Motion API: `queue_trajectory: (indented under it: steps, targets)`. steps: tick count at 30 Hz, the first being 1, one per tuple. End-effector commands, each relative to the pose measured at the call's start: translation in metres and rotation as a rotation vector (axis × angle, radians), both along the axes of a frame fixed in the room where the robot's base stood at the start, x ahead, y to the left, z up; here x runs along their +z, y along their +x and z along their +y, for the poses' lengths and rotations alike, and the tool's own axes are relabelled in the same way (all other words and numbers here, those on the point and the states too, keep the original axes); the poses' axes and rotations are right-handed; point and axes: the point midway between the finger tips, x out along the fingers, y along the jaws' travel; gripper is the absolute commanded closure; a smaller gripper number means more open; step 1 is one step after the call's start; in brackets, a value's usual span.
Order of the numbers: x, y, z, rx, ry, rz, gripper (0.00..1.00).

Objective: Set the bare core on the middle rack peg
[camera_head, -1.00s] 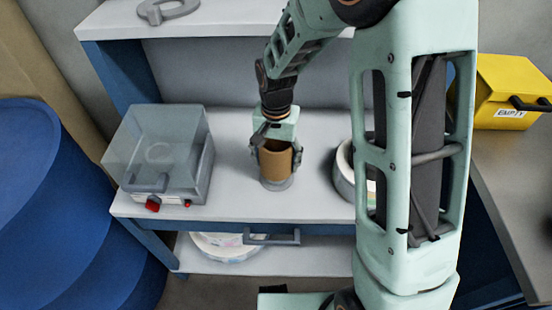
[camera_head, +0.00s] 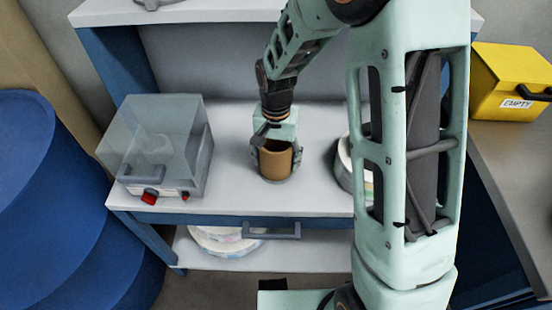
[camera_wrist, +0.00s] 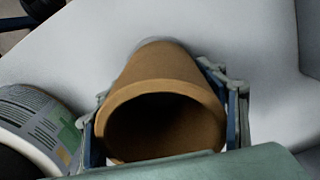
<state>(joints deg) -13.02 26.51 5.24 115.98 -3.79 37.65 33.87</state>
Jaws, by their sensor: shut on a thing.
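The bare core is a brown cardboard tube (camera_head: 275,163) standing upright on or just over the pale worktop; I cannot tell whether its lower end touches. A grey round edge shows at its foot. My gripper (camera_head: 276,157) is above it, with one finger on each side, shut on it. In the wrist view the core (camera_wrist: 160,85) fills the middle between the fingers (camera_wrist: 166,118), its dark open end towards the camera. I cannot make out the middle rack peg in any view.
A clear-lidded box (camera_head: 155,145) with red knobs stands left of the core. A labelled reel (camera_wrist: 38,125), partly behind my arm in the head view, lies to its right. Reels lie on the lower shelf (camera_head: 320,262). A yellow box marked EMPTY (camera_head: 512,75) sits far right.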

Motion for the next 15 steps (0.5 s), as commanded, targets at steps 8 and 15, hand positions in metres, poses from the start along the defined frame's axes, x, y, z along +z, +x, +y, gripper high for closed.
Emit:
queue_trajectory:
  steps: [8,15]
  targets:
    - [0.0006,0.0001,0.0000,0.000,0.000,0.000,0.17]
    - [0.0006,0.0002,-0.0001,0.000,0.000,0.000,0.13]
